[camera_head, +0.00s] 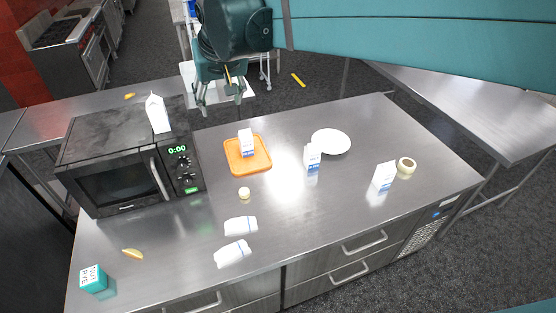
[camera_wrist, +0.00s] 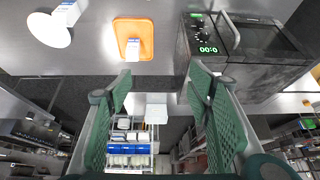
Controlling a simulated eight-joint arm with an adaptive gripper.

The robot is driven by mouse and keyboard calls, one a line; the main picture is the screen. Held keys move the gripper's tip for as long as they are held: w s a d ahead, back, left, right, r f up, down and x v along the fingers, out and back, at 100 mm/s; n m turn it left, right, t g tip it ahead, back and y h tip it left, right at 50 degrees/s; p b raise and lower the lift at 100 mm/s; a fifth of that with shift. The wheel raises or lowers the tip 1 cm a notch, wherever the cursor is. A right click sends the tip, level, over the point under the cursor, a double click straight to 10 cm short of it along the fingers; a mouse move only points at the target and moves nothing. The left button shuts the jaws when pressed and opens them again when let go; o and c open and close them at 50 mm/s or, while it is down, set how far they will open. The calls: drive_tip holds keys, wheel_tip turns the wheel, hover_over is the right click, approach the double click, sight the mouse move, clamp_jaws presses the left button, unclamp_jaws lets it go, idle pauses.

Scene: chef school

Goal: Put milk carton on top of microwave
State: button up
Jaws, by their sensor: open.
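A white gable-topped carton (camera_head: 158,113) stands upright on top of the black microwave (camera_head: 112,130), towards its right side. A blue and white milk carton (camera_head: 247,142) stands on the orange board (camera_head: 236,160); it also shows in the wrist view (camera_wrist: 132,50). Another carton (camera_head: 312,157) stands beside the white plate, and one more (camera_head: 384,176) stands at the right of the counter. My gripper (camera_head: 221,101) is open and empty, raised beyond the counter's back edge, right of the microwave and apart from every carton. In the wrist view its green fingers (camera_wrist: 160,75) are spread wide.
On the counter are a white plate (camera_head: 331,142), a tape-like roll (camera_head: 407,165), a small pale round item (camera_head: 244,193), two white packets (camera_head: 240,226) (camera_head: 232,252), a yellow wedge (camera_head: 132,253) and a teal box (camera_head: 93,279).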

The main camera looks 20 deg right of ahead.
drive_tip(key=s+d+f, duration=0.3)
drive_tip(key=s+f, duration=0.1)
drive_tip(key=s, duration=0.4)
drive_tip(key=s+d+f+t, duration=0.1)
drive_tip(key=s+d+f, duration=0.3)
drive_tip(key=s, duration=0.4)
drive_tip(key=s+d+f, duration=0.4)
drive_tip(key=s+f, duration=0.1)
drive_tip(key=s, duration=0.3)
drive_tip(key=shift+s+d+f+t, duration=0.25)
drive_tip(key=shift+s+f+t, duration=0.05)
drive_tip(key=shift+s, duration=0.1)
